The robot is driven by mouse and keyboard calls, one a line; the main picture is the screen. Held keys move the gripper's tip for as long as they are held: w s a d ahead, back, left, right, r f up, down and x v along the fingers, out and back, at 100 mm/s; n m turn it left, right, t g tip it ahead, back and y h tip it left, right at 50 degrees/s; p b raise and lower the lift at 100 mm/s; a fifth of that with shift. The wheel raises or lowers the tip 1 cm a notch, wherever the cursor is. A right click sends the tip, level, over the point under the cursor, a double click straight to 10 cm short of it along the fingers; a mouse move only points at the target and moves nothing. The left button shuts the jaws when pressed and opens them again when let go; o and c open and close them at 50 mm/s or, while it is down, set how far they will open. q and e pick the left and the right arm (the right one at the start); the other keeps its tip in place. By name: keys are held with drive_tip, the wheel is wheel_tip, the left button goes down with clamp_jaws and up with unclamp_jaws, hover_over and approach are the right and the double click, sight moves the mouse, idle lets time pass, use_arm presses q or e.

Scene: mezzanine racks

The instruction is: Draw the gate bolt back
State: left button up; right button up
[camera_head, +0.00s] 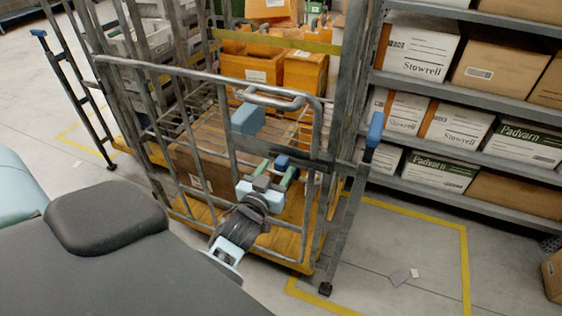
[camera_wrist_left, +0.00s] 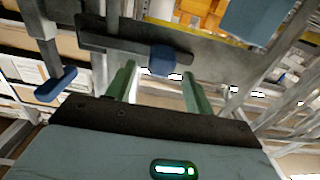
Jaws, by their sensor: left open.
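The gate (camera_head: 200,75) is a grey tubular frame on the front of a cage trolley. A dark flat bolt bar (camera_head: 315,162) lies across its right part and also shows in the left wrist view (camera_wrist_left: 115,42). A blue knob (camera_head: 282,160) sits on the bar; in the left wrist view the knob (camera_wrist_left: 165,60) appears between the finger lines, just beyond the tips. My left gripper (camera_head: 279,172) is open, its green fingers pointing at the knob. I cannot tell whether they touch it. It holds nothing visible. My right gripper is not in view.
A light-blue block (camera_head: 247,118) is on the gate above the bolt. A blue-ended lever (camera_head: 375,130) stands right of the gate. Orange bins (camera_head: 305,72) and a brown box (camera_head: 205,168) are behind the bars. Shelves of cartons (camera_head: 418,47) stand right. Floor at lower right is mostly clear.

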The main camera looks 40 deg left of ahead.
sight(278, 167)
use_arm(q)
drive_tip(key=shift+x, duration=1.9)
drive_tip(key=shift+c, duration=0.4)
clamp_jaws()
